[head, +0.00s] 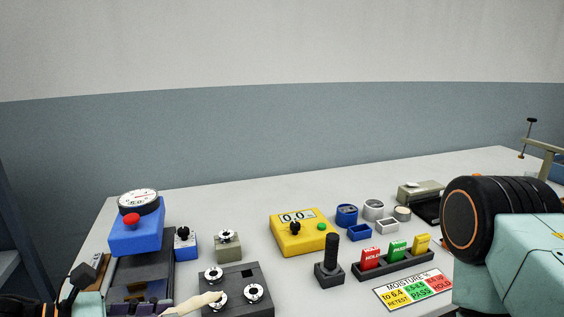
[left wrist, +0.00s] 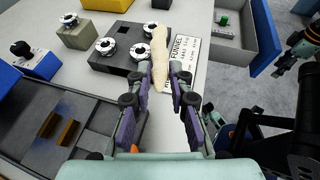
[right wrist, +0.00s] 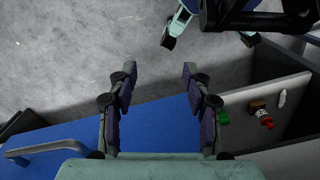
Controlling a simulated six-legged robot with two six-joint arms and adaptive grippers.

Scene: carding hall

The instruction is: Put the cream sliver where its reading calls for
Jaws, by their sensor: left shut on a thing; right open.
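The cream sliver (head: 200,302) is a pale, twisted length at the lower left of the head view, over the dark block with silver round fittings (head: 240,290). In the left wrist view the sliver (left wrist: 158,62) lies between the fingertips of my left gripper (left wrist: 162,75), which is shut on it. The yellow meter (head: 300,235) reads 0.0. A moisture card (head: 412,289) lists to 6.4 RETEST, a middle band PASS, and 8.6 up HOLD. A dark rack (head: 405,265) holds red HOLD (head: 371,257), green PASS and yellow tabs. My right gripper (right wrist: 159,75) is open and empty.
A blue press with a dial gauge (head: 138,230) stands at the left. A black upright handle (head: 330,262) stands before the meter. Small blue and white cups (head: 347,214) sit behind the rack. In the left wrist view a card marked FUNNEL (left wrist: 184,50) lies beside the sliver.

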